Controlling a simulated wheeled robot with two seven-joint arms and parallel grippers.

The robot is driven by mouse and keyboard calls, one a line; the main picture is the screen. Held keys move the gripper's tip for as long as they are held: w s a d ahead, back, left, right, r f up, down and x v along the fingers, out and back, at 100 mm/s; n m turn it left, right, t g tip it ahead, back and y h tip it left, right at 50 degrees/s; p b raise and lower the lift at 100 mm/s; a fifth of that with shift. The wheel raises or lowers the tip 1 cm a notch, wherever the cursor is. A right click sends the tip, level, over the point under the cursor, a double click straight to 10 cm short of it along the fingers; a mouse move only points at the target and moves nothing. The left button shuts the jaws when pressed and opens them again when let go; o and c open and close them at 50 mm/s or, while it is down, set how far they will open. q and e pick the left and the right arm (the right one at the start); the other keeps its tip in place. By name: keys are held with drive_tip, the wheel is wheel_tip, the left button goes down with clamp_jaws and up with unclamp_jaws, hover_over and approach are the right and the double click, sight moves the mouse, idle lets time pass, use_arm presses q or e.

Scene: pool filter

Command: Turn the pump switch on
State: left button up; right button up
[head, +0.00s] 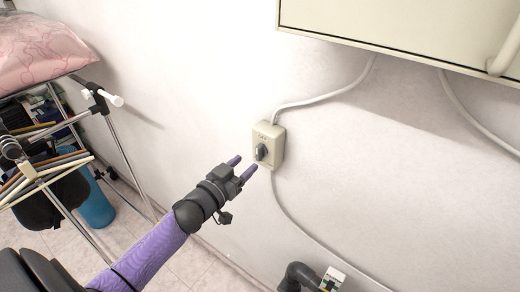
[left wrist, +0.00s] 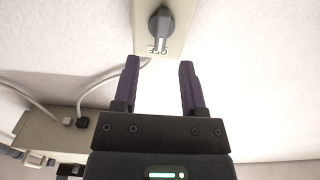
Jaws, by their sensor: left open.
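The pump switch is a beige wall box (head: 274,132) with a dark rotary knob (head: 261,152), mounted on the white wall at the middle of the head view. In the left wrist view the knob (left wrist: 160,29) shows at the top, with lettering that seems to read OFF on the box beneath it. My left gripper (head: 241,167) is open and empty just to the lower left of the knob. In the left wrist view its two purple fingertips (left wrist: 160,65) are apart, with the knob ahead of and between them, not touching. My right gripper is not in view.
A large beige cabinet (head: 400,25) hangs at the upper right, with grey cables running down the wall. A dark pipe (head: 298,274) is low on the wall. The wall around the switch is clear.

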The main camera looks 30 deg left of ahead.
sight(257, 154)
use_arm(q)
drive_tip(key=w, duration=0.5)
drive_tip(key=shift+d+f, duration=0.1)
drive_tip(key=shift+d, duration=0.1)
drive_tip(key=shift+c, duration=0.2)
clamp_jaws()
